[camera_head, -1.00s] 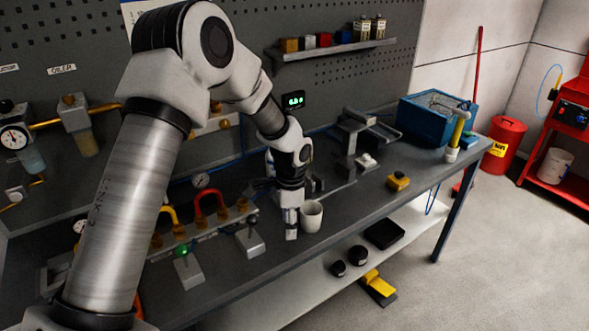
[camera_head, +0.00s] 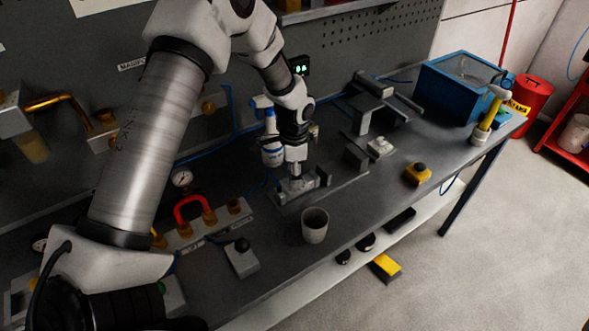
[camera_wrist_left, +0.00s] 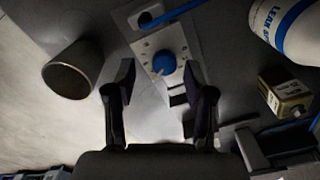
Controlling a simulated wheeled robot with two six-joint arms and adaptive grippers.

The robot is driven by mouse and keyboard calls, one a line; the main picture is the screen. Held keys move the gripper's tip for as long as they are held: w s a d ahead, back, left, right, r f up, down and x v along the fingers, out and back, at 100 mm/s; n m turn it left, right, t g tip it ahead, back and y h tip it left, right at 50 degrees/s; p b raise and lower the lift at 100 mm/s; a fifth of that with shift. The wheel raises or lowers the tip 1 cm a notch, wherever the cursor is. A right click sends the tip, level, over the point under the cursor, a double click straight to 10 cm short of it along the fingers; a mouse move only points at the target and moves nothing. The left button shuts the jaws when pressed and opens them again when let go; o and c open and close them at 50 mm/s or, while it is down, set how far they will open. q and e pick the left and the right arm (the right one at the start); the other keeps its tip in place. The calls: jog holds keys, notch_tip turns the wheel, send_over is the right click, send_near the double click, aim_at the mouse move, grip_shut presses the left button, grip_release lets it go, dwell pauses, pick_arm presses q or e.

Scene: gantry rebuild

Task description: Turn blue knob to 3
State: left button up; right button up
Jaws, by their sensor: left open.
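The blue knob (camera_wrist_left: 164,63) shows in the left wrist view on a pale panel (camera_wrist_left: 180,42) with small marks around the dial; I cannot read its setting. My left gripper (camera_wrist_left: 158,78) is open, with its two fingers apart on either side of the knob's line in that view. I cannot tell whether either finger touches it. In the head view my left gripper (camera_head: 296,176) points down over the bench behind the cup, and the knob is hidden or too small to make out. My right gripper is not in view.
A cup (camera_head: 314,226) stands in front of the gripper. A blue-and-white spray bottle (camera_head: 271,148) stands close behind it. A small labelled can (camera_wrist_left: 286,95) and grey fixtures are at the right. A black-knobbed box (camera_head: 242,256) sits front left.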

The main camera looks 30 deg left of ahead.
pick_arm(q)
jog(key=shift+w+a+f, duration=0.15)
jog(key=shift+w+f, duration=0.1)
jog(key=shift+f, duration=0.3)
jog(key=shift+w+a+f, duration=0.15)
jog(key=shift+w+f, duration=0.05)
jog(key=shift+f, duration=0.3)
jog(key=shift+s+d+r, duration=0.1)
jog(key=shift+s+r, duration=0.05)
jog(key=shift+s+d+r, duration=0.1)
jog(key=shift+s, duration=0.05)
jog(key=c, duration=0.5)
grip_shut()
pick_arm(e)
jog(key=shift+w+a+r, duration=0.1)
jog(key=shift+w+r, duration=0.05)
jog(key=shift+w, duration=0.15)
pick_arm(q)
jog(key=shift+s, duration=0.1)
